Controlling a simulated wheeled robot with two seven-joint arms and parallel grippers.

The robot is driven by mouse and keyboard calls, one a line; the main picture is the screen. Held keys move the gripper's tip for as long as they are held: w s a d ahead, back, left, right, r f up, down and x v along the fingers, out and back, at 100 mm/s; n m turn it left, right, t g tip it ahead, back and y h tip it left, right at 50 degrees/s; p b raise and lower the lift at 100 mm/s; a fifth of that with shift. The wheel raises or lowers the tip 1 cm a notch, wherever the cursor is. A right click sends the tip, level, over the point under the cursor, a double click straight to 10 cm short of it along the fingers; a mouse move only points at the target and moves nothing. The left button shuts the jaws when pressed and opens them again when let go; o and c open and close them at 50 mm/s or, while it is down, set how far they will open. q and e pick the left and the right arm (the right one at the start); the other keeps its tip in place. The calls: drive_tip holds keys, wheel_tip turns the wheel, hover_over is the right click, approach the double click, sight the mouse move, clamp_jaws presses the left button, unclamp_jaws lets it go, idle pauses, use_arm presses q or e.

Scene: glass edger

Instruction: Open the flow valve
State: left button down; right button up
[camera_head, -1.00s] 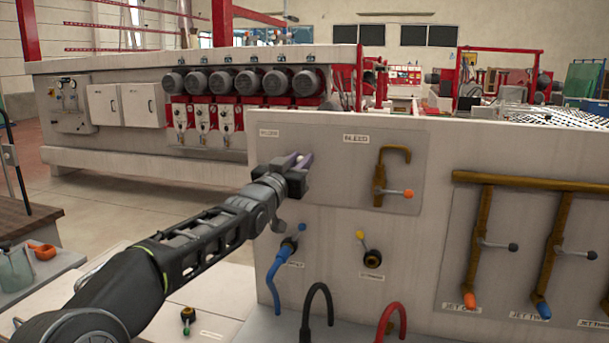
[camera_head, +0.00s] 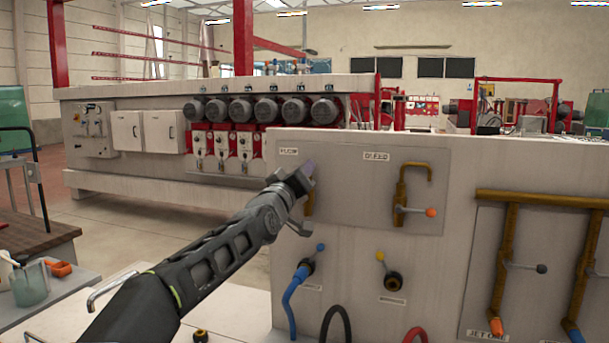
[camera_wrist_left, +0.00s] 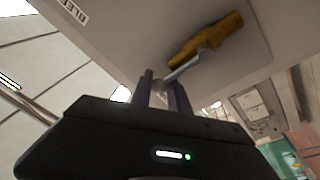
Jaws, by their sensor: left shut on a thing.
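The flow valve (camera_head: 309,206) is a brass fitting on the grey panel under a small label that looks like FLOW. In the head view my left gripper (camera_head: 305,173) and wrist hide most of it. In the left wrist view the brass valve body (camera_wrist_left: 206,38) shows, with a silver lever (camera_wrist_left: 184,69) running from it down to my left gripper (camera_wrist_left: 163,88). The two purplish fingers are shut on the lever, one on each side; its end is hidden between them. My right gripper is out of view.
The bleed valve (camera_head: 402,197), with an orange-tipped lever, is right of my gripper. Below are a blue-handled valve (camera_head: 308,262) with a blue hose and a yellow-handled valve (camera_head: 390,275). Brass jet pipes (camera_head: 508,250) stand at the right. Air before the panel is free.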

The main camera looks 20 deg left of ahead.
use_arm(q)
drive_tip(key=shift+d+f, duration=0.15)
drive_tip(key=shift+f, duration=0.1)
drive_tip(key=c, duration=1.5)
unclamp_jaws()
drive_tip(key=shift+o, duration=1)
drive_tip(key=shift+r, duration=0.15)
drive_tip(key=shift+s+b, duration=0.3)
drive_tip(key=shift+s, duration=0.05)
drive_tip(key=b+v, duration=0.3)
drive_tip(key=v, duration=0.4)
